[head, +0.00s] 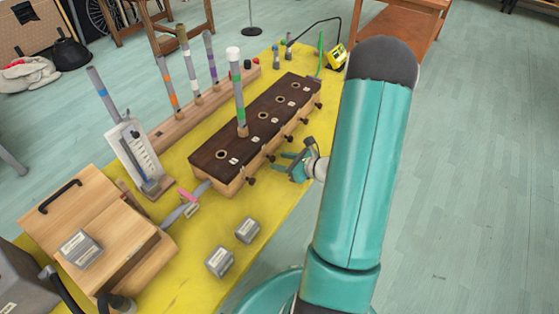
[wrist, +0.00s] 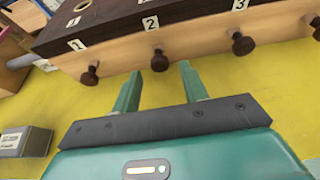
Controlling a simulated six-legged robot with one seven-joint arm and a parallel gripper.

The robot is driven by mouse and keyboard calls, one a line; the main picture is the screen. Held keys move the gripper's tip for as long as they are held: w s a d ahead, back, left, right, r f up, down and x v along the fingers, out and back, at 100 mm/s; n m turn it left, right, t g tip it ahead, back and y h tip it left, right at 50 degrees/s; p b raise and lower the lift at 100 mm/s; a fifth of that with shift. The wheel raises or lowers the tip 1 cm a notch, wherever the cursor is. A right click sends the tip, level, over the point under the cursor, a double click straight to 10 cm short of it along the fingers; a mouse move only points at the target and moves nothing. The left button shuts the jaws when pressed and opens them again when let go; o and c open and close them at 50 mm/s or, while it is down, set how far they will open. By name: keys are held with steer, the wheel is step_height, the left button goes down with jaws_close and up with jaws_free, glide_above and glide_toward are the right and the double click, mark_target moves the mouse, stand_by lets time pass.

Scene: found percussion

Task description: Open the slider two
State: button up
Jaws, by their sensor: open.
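A long wooden box (head: 250,128) with a dark top and a row of dark knobs on its pale front side stands on the yellow table. Slider two's knob (wrist: 158,60) is under the label 2 in the wrist view and looks pushed in or out by an amount I cannot tell. My gripper (wrist: 160,69) is open and empty, its two green fingers pointing at this knob. The knob appears between the fingertips; whether they reach around it is unclear. In the head view my gripper (head: 284,162) is beside the box's knob side, low over the table.
Knobs one (wrist: 90,75) and three (wrist: 242,43) flank knob two closely. A green-banded tube (head: 237,88) stands upright in the box's top. Two grey blocks (head: 220,262) (head: 247,230) lie on the table in front. Yellow table (head: 285,215) is clear right of the box.

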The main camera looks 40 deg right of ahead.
steer(key=shift+x, duration=0.8)
